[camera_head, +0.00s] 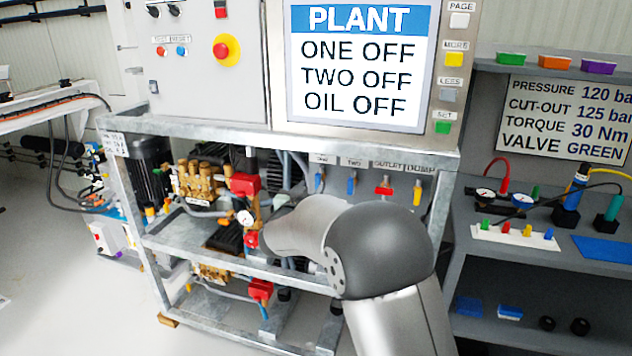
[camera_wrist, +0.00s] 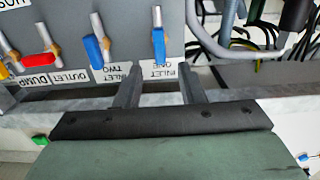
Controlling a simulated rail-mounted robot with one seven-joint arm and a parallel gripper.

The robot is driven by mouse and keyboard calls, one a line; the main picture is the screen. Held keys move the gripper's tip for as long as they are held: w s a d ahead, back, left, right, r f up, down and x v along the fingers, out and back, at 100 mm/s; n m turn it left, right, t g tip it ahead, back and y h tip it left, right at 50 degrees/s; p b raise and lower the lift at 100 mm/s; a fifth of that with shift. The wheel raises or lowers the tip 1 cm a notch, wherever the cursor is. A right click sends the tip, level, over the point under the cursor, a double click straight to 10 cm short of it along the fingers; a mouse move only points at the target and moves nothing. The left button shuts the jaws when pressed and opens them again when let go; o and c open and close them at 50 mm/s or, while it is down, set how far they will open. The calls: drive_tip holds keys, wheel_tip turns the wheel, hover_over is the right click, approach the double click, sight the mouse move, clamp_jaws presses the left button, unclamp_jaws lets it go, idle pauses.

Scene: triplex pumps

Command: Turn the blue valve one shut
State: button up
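The blue valve labelled inlet one (camera_head: 320,181) hangs under the panel shelf in the head view, leftmost in a row of valves. In the wrist view, which is upside down, its blue handle (camera_wrist: 158,46) lies in line with its metal pipe, above the INLET ONE label. My gripper (camera_wrist: 160,72) is open and empty there, with one finger on each side of that label. The handle lies just beyond the fingertips, roughly centred between them, with no visible contact. In the head view my arm hides the gripper.
Inlet two's blue handle (camera_wrist: 96,52) is close on the left in the wrist view, then a red outlet handle (camera_wrist: 40,61). Grey pipework (camera_wrist: 235,50) and cables lie on the right. The plant screen (camera_head: 360,62) reads ONE OFF, TWO OFF, OIL OFF.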

sight(317, 179)
drive_tip(key=x, duration=0.5)
drive_tip(key=shift+w, duration=0.25)
clamp_jaws()
